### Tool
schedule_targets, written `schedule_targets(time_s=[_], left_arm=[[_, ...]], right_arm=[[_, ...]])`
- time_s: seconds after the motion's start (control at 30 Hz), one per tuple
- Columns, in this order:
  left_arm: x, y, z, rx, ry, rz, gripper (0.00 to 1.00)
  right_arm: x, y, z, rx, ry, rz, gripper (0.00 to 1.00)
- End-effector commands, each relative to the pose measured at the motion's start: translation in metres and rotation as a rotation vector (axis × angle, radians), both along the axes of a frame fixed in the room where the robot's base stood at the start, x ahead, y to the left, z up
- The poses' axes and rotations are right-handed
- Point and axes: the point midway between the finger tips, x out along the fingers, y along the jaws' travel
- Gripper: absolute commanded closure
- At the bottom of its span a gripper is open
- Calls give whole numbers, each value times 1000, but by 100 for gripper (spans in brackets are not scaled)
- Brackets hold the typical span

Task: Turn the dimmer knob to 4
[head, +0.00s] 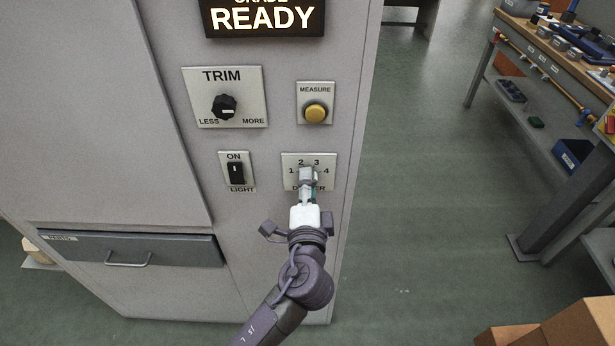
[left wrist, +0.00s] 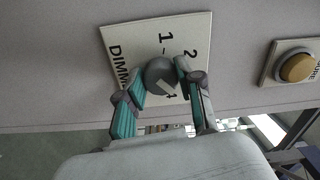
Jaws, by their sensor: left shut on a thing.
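The dimmer plate (head: 289,160) is a pale plate low on the grey cabinet, with the numbers 1 to 4 around its knob. My left gripper (head: 308,182) is in front of it and covers the knob and part of the lettering in the head view. In the left wrist view the round dark grey knob (left wrist: 160,74) sits between the two teal-padded fingers, which are shut on it. A pale mark shows on the knob's face, but I cannot tell surely which number it points to. My right gripper is not in view.
A TRIM knob (head: 224,106), a yellow MEASURE button (head: 316,113) and a LIGHT switch (head: 236,173) sit close by on the cabinet. A workbench (head: 560,55) stands at the right. Cardboard boxes (head: 575,325) are at the lower right. The floor between is clear.

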Motion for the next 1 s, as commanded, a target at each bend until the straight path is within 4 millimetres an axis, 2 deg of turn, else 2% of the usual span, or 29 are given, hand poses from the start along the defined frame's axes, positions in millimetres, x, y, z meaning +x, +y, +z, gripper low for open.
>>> schedule_targets(time_s=[0.1, 0.5, 1.0], left_arm=[[0, 0, 5, 106, -2, -2, 99], [0, -1, 4, 363, -3, -1, 99], [0, -1, 2, 445, -3, -2, 99]], right_arm=[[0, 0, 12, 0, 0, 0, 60], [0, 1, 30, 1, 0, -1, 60], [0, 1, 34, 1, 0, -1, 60]])
